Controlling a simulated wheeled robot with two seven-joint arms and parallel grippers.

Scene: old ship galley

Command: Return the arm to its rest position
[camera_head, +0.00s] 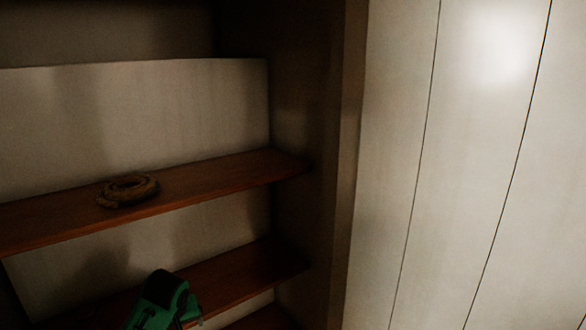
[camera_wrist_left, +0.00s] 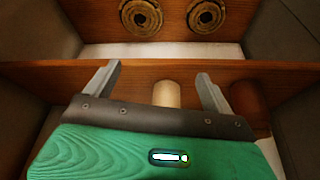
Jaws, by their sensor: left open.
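My left gripper (camera_wrist_left: 158,72) shows in the left wrist view with its two grey fingers spread apart. A pale cylinder (camera_wrist_left: 167,93) appears between the fingers, against the wooden shelf; I cannot tell how far beyond the fingertips it is. The fingers do not appear to touch it. In the head view, the green and black end of my left arm (camera_head: 163,300) is at the bottom, in front of the lower shelf (camera_head: 235,272). Its fingers are mostly hidden there. My right gripper is not in view.
A rope coil (camera_head: 128,190) lies on the upper shelf (camera_head: 225,180). The wrist view shows two round coils (camera_wrist_left: 141,17) (camera_wrist_left: 206,17) and a dark reddish cylinder (camera_wrist_left: 249,102) right of the pale one. A dark post and pale panelled wall (camera_head: 460,170) stand at right.

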